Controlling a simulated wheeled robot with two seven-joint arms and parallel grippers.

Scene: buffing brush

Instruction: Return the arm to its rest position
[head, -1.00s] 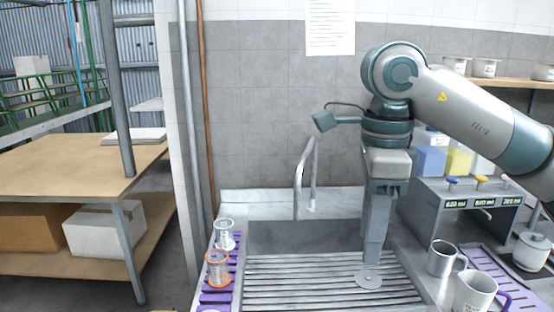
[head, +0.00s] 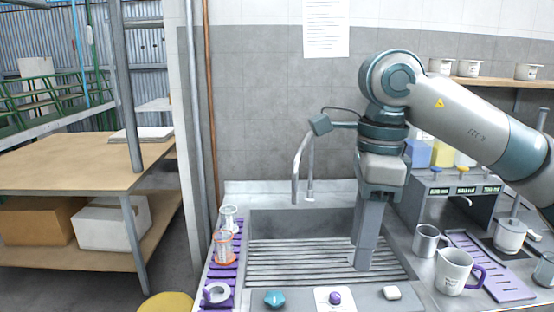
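My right arm comes in from the right edge. My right gripper (head: 361,264) points straight down over the ribbed floor of the sink (head: 290,262), right of its middle. Its fingers look close together, but the angle does not show clearly whether there is a gap. No held object shows at the tips. My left arm and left gripper are out of view. On the counter's front edge lie a teal knob-like piece (head: 274,298), a purple knob (head: 335,298) on a white plate, and a small white block (head: 392,293).
A curved faucet (head: 297,170) stands left of my arm. Glasses (head: 224,247) stand on a purple rack at left. A metal pitcher (head: 426,240), a white mug (head: 453,272) and a dispenser (head: 460,190) stand at right. A wooden shelf table (head: 70,165) is far left.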

